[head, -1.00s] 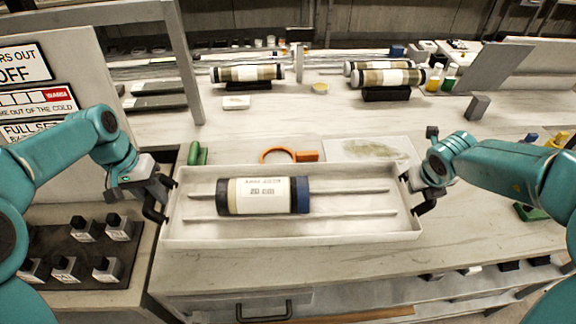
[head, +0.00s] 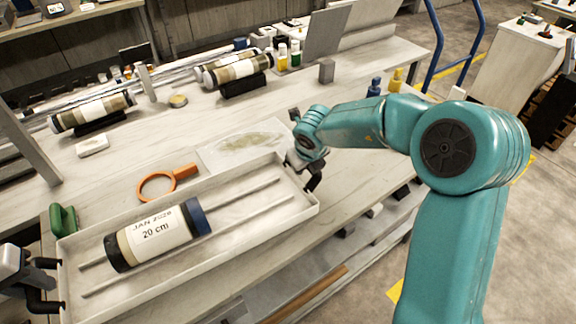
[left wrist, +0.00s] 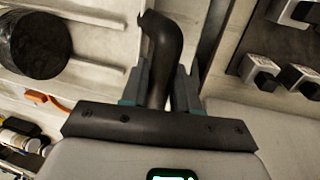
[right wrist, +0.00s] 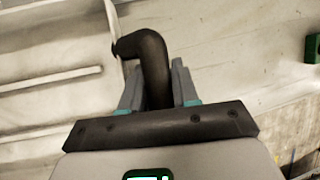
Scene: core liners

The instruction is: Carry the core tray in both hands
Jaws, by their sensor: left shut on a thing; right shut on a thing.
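The core tray (head: 240,270) is a shallow white tray with two thin rails inside. My right gripper (head: 308,172) is at the tray's right end, shut on the other black handle, clear in the right wrist view (right wrist: 152,65). Whether the tray touches the bench cannot be told.
The bench holds an orange ring tool (head: 165,183), a green object (head: 63,219) and a flat stained sheet (head: 250,145) behind the tray. More core liners (head: 237,72) rest on stands farther back. Open floor (head: 530,220) lies to the right, with a blue rail (head: 438,45).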

